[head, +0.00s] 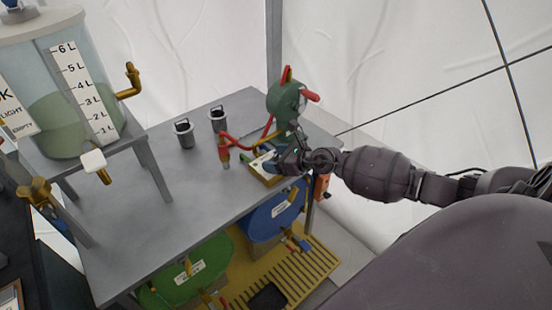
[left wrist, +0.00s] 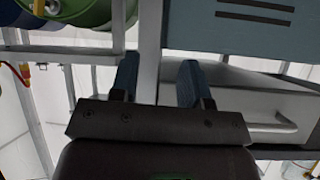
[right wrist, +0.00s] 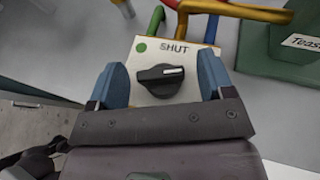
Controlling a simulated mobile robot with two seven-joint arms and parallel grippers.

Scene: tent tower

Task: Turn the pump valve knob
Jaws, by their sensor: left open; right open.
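The pump valve knob (right wrist: 160,80) is a black dial with a white mark on a cream plate (right wrist: 143,52) labelled SHUT beside a green dot. Its white mark points right in the right wrist view. My right gripper (right wrist: 160,82) is open, with a blue finger on each side of the knob; I cannot tell whether they touch it. In the head view my right gripper (head: 278,165) covers most of the cream-and-yellow valve box (head: 257,168) and hides the knob. My left gripper (left wrist: 157,75) is open and empty in the left wrist view, near a grey metal post.
A green pump (head: 285,100) with red handles stands behind my right gripper on the grey table (head: 150,200). Red hoses and two grey canisters (head: 184,133) are nearby. A clear tank (head: 60,90) stands at left. Green and blue drums (head: 190,275) sit below the table.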

